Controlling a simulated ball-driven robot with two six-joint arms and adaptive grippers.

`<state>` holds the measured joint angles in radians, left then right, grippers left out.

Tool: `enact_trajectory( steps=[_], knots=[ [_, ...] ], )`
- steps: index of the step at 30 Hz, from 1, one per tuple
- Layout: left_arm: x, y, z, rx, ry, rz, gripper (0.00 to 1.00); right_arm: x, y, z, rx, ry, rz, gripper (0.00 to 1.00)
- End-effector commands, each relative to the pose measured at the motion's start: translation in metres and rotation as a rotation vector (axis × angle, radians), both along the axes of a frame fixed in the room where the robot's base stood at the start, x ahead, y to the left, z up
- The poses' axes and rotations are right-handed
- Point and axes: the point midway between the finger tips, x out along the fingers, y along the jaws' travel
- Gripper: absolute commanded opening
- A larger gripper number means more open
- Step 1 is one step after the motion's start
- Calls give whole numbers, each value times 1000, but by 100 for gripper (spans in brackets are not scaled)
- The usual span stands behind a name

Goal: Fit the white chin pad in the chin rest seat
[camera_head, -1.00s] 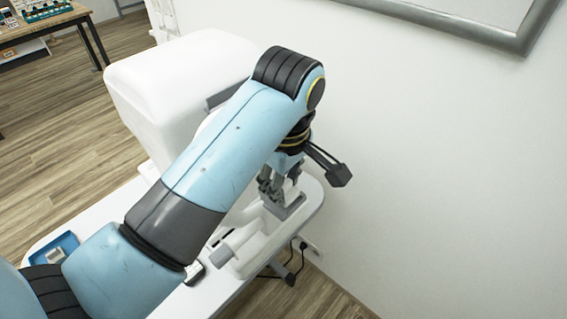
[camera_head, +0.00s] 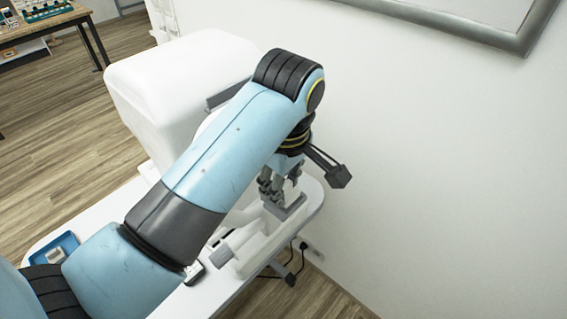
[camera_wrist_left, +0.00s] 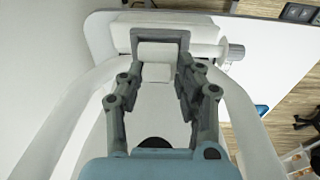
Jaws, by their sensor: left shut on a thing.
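My left gripper (camera_head: 268,190) reaches down over the grey chin rest seat (camera_head: 291,209) at the table's far right end. In the left wrist view its two fingers (camera_wrist_left: 156,75) are shut on the white chin pad (camera_wrist_left: 155,73), one on each side. The grey seat (camera_wrist_left: 160,34) frames the pad's far end like an upside-down U in that view. The pad looks within or just above the seat; I cannot tell whether it touches the bottom. The arm and fingers hide the pad in the head view. My right gripper is not in view.
A large white instrument housing (camera_head: 180,85) stands behind my arm. A white bar with a knob (camera_head: 222,254) lies in front of the seat. A blue tray (camera_head: 68,240) and a small dark-edged device (camera_head: 194,273) are on the white table. A plain wall is close on the right.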

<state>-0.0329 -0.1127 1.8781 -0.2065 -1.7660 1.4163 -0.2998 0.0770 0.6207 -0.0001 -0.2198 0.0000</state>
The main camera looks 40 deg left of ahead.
Motion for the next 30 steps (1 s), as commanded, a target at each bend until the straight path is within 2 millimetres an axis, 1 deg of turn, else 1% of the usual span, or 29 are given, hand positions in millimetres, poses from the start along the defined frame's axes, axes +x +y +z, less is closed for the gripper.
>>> enact_trajectory(
  steps=[17,30],
  knots=[
    [0,0,-1,0,0,0,21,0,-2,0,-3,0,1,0],
    [0,0,-10,0,1,0,21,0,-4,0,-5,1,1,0]
  ],
)
